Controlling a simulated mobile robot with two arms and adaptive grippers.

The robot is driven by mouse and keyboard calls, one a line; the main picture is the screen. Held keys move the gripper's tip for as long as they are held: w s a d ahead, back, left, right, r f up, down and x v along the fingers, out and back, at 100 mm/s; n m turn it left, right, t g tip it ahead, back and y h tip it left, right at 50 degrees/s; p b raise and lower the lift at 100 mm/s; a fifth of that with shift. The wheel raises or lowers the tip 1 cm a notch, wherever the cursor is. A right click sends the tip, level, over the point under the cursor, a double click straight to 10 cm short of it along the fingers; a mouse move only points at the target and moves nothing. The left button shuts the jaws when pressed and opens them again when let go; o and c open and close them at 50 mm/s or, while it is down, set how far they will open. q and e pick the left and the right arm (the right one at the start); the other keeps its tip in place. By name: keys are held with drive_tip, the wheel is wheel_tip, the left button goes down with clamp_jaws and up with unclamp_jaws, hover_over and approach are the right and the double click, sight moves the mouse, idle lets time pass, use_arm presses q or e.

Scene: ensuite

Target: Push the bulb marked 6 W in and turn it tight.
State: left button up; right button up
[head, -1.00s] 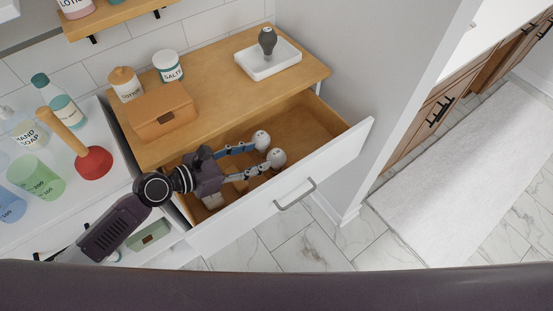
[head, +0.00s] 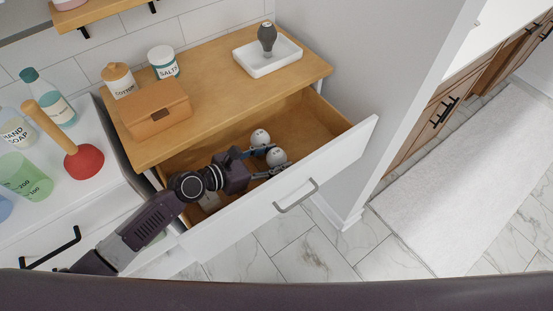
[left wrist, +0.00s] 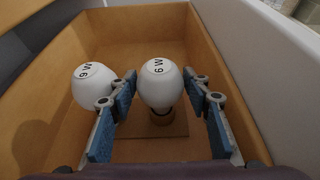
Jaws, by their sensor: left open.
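Two white bulbs are inside the open drawer (head: 300,120). In the left wrist view, the middle bulb (left wrist: 158,84), whose mark looks like 6 W, stands over a brown socket (left wrist: 160,117) on a wooden board (left wrist: 178,130). My right gripper is not in view.
The drawer front (head: 290,190) and side walls surround the gripper. A plunger (head: 82,160) and bottles stand at left.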

use_arm(q)
drive_tip(key=shift+w+d+f, duration=0.1)
drive_tip(key=shift+d, duration=0.1)
drive_tip(key=c, duration=0.8)
